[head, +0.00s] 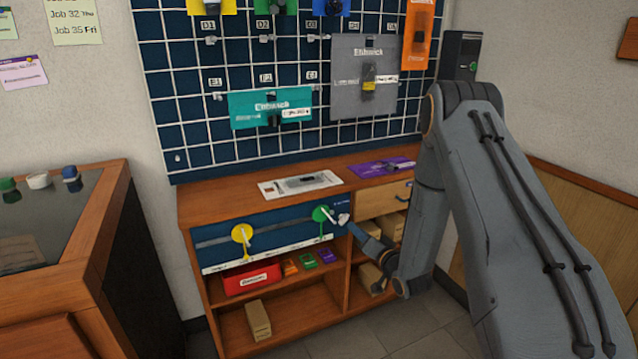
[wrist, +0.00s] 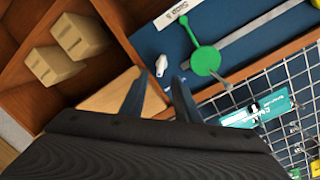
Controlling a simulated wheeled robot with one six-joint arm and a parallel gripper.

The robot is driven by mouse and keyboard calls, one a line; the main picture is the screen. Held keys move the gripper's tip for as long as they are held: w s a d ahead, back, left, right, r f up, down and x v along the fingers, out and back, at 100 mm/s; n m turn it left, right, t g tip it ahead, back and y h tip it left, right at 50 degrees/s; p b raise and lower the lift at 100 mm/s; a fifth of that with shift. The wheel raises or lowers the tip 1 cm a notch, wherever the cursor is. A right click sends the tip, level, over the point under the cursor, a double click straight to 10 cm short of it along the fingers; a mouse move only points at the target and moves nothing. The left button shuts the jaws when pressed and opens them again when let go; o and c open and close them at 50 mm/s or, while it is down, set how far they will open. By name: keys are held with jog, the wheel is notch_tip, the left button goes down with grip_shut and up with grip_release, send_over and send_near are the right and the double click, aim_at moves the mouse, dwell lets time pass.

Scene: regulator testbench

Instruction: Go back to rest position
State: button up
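My gripper (head: 353,229) is at the right end of the blue regulator panel (head: 285,232) on the bench front. In the wrist view its two fingers (wrist: 161,76) are apart, with nothing held between them. A small white knob (wrist: 158,64) shows just beyond the fingertips; I cannot tell whether they touch it. The green round valve (head: 321,214) with its lever is just left of the gripper; it also shows in the wrist view (wrist: 205,61). A yellow round valve (head: 242,234) is farther left on the panel.
The wooden bench (head: 215,203) has shelves with a red box (head: 252,279) and cardboard boxes (head: 258,320). A wire grid (head: 200,130) with hanging packets is behind it. A glass-topped cabinet (head: 95,215) stands left. Floor (head: 370,340) shows in front.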

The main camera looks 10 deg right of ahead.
jog(key=s+d+r+n+g+h+p, duration=0.1)
jog(key=s+r+n+g+h+p, duration=0.1)
jog(key=s+r+g+h+p, duration=0.65)
jog(key=s+a+r+n+g+y, duration=0.1)
jog(key=s+r, duration=0.4)
jog(key=s, duration=0.6)
jog(key=s+a+r+n+g+y+p, duration=0.1)
jog(key=s+r+g, duration=0.3)
jog(key=s, duration=0.7)
jog(key=s+a+r+n+g+y+p, duration=0.1)
jog(key=s+r+g+y, duration=0.1)
jog(key=s+r, duration=0.5)
jog(key=s, duration=0.4)
jog(key=shift+s+a+g, duration=0.25)
jog(key=shift+a+g, duration=0.1)
